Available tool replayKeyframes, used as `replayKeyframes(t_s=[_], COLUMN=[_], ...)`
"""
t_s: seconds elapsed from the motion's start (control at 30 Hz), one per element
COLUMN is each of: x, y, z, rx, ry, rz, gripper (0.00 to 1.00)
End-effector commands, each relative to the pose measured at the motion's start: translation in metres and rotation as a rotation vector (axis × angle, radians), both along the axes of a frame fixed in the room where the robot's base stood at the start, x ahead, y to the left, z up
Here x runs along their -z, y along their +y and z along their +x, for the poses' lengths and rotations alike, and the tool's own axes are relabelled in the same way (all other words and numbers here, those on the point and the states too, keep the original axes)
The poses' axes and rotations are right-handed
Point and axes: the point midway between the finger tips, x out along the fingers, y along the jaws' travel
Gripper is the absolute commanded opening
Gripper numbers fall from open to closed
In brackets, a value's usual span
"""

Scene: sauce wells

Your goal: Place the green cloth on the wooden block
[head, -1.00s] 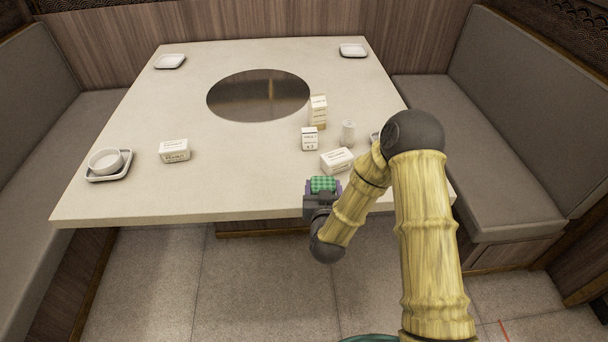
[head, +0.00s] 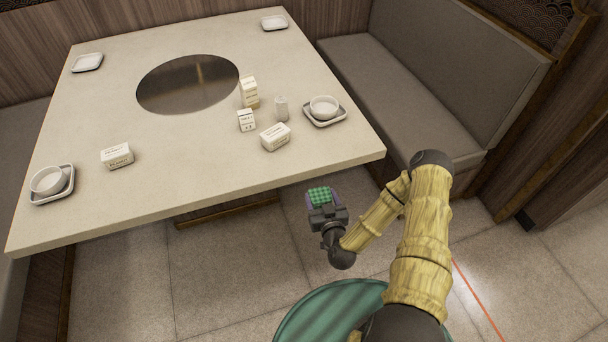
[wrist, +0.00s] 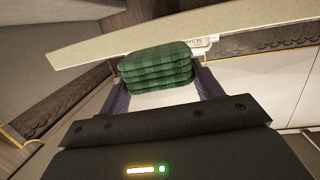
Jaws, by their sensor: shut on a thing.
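The green checked cloth (head: 320,195), folded in a stack, is held between the jaws of my gripper (head: 323,201). In the wrist view the folded cloth (wrist: 158,65) shows several layers between the two purple-grey fingers. My gripper is shut on it, out beyond the table's front edge in the head view, with floor behind it. I cannot make out a wooden block for certain. A tall carton (head: 248,88) on the table has a tan lower part.
The pale table (head: 190,165) holds a dark round plate (head: 187,84), small white boxes (head: 275,137) (head: 117,156), a shaker (head: 281,108) and bowls on trays (head: 324,108) (head: 50,182). A grey bench (head: 410,110) stands at the right. The table's front middle is clear.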

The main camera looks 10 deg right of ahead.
Motion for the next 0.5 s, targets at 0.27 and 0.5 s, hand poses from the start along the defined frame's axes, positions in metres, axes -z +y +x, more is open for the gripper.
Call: replayKeyframes(t_s=[0.27,0.5], x=[-0.01,-0.012], y=[-0.035,-0.042], z=[-0.029,-0.035], rx=[0.101,0.129], ry=[0.001,-0.002], rz=[0.006,0.0], gripper=[0.43,0.43])
